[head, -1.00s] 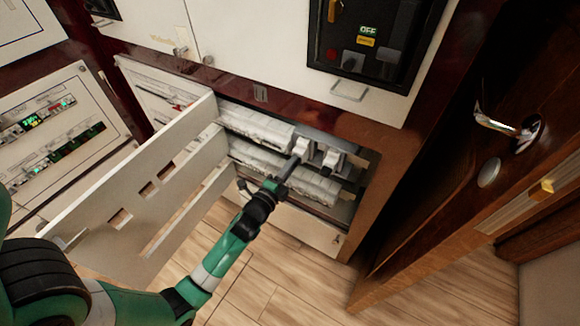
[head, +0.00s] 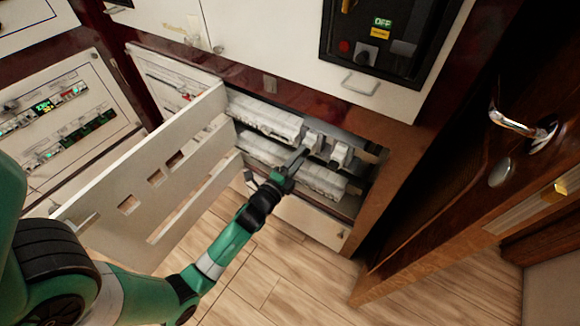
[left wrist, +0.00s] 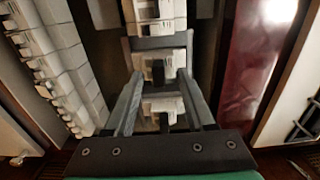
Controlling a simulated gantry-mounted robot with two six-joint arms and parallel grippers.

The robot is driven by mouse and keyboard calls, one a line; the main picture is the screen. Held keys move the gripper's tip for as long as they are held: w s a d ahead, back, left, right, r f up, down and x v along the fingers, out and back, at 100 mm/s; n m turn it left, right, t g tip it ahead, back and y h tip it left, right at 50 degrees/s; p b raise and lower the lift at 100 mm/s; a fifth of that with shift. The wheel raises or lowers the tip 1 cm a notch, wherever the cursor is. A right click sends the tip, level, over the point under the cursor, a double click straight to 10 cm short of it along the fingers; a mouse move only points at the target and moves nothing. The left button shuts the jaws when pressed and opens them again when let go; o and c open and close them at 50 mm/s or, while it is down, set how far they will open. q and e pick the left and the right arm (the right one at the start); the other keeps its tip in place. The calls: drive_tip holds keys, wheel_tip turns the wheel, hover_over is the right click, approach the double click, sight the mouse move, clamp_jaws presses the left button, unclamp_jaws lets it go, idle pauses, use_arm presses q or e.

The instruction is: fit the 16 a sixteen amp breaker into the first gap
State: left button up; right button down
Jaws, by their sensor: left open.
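My left gripper (head: 302,153) reaches into the open cabinet at the upper breaker row. Its fingers are apart. A white breaker (head: 313,138) stands on the rail right at its fingertips. In the left wrist view, a white breaker with a dark toggle (left wrist: 160,65) lies ahead between the fingertips (left wrist: 160,72). Another similar breaker (left wrist: 163,107) shows nearer, between the fingers in the picture. I cannot tell whether either finger touches a breaker. Bare grey rail (left wrist: 160,42) shows beyond the middle one. A second white breaker (head: 341,154) stands to the right. Ratings are unreadable. My right gripper is out of view.
A long run of white breakers (head: 265,118) fills the upper row's left; a lower row (head: 318,181) runs beneath. The slotted cover panel (head: 140,170) stands open at left. A wooden door with a handle (head: 520,125) stands right. The floor (head: 300,285) is clear.

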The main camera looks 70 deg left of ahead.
use_arm(q)
drive_tip(key=b+v, duration=0.1)
drive_tip(key=v, duration=0.9)
drive_tip(key=shift+s, duration=0.25)
drive_tip(key=shift+d+r, duration=0.1)
drive_tip(key=shift+d, duration=0.05)
idle(0.6)
